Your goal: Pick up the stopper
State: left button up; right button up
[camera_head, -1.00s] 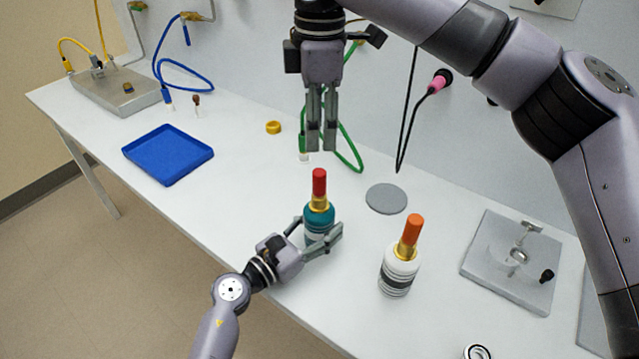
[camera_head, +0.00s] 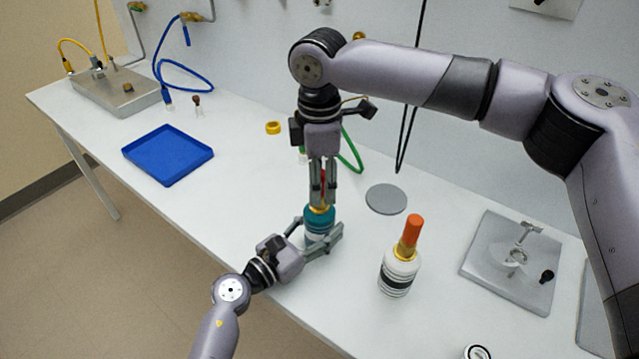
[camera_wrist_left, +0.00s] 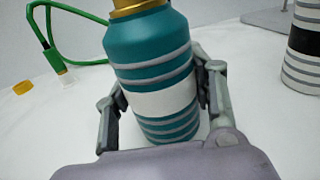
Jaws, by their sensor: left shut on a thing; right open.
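A teal bottle (camera_head: 318,222) with a gold neck stands upright on the white table. It also shows in the left wrist view (camera_wrist_left: 150,50). My left gripper (camera_head: 325,241) is shut around its body from the front left; its fingers show on both sides of the bottle in the left wrist view (camera_wrist_left: 160,105). The red stopper (camera_head: 323,182) sits in the bottle's top. My right gripper (camera_head: 323,195) points straight down over it, open, with its fingers around the stopper and partly hiding it. Whether the fingers touch the stopper I cannot tell.
A white bottle (camera_head: 399,272) with an orange stopper (camera_head: 411,230) stands close on the right. A grey disc (camera_head: 386,198) lies behind. A grey plate with a fixture (camera_head: 513,262) is further right. A blue tray (camera_head: 168,155) lies on the left, with clear table between.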

jog(key=shift+f, duration=0.1)
jog(key=shift+c, duration=0.2)
grip_shut()
dwell(0.5)
